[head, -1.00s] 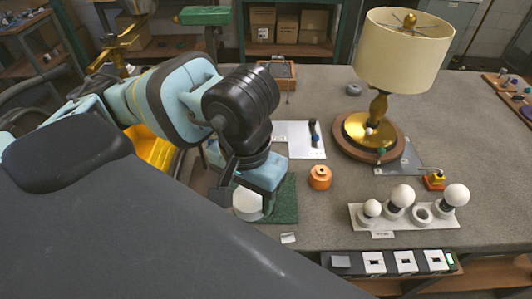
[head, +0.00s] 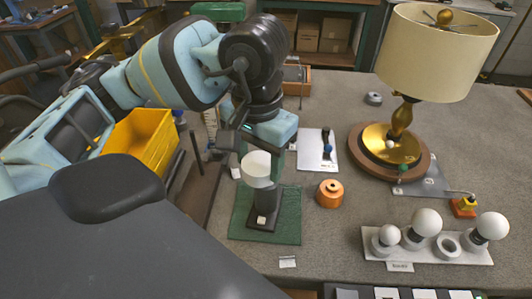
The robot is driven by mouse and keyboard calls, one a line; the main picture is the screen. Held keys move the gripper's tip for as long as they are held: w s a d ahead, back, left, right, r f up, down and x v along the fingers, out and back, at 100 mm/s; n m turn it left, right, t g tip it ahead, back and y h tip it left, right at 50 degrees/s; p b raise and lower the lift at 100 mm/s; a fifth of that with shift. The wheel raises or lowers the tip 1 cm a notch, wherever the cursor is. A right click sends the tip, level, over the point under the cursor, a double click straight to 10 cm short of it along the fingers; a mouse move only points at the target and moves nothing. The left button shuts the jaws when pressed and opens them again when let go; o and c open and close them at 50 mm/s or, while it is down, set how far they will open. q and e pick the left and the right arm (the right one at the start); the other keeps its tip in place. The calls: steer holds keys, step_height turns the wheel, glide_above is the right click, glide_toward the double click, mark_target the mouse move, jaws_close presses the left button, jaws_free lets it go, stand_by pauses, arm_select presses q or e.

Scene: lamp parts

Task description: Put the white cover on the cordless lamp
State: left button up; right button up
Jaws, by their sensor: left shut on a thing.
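The white cover (head: 257,168) is a short white cylinder. My left gripper (head: 258,155) is shut on it from above, and the fingers hide part of its upper side. The cover is upright, directly over the dark cordless lamp base (head: 262,219). The lamp's dark body rises toward the cover's lower end. I cannot tell whether the cover touches the lamp or hangs just above it. The lamp stands on a green mat (head: 286,225). My right gripper is not in view.
An orange round part (head: 330,193) stands right of the mat. A white bulb rack (head: 428,246) is at the front right. The large table lamp (head: 435,60) stands behind it. A white plate (head: 316,158) lies behind the mat. A yellow bin (head: 150,138) is left.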

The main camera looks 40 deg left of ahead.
mark_target(266, 156)
arm_select(q)
steer(key=w, duration=0.1)
steer(key=w+a, duration=0.1)
steer(key=w, duration=0.1)
steer(key=shift+a+f, duration=0.1)
steer(key=shift+w+a, duration=0.15)
steer(key=shift+w, duration=0.3)
steer(key=shift+w+a+f, duration=0.1)
steer(key=shift+w+a, duration=0.1)
steer(key=shift+w, duration=0.05)
steer(key=shift+f+p, duration=0.4)
steer(key=shift+f, duration=1.4)
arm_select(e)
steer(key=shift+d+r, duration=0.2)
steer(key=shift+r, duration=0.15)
arm_select(q)
steer(key=shift+f, duration=0.25)
steer(key=o, duration=1)
steer(key=shift+c, duration=0.2)
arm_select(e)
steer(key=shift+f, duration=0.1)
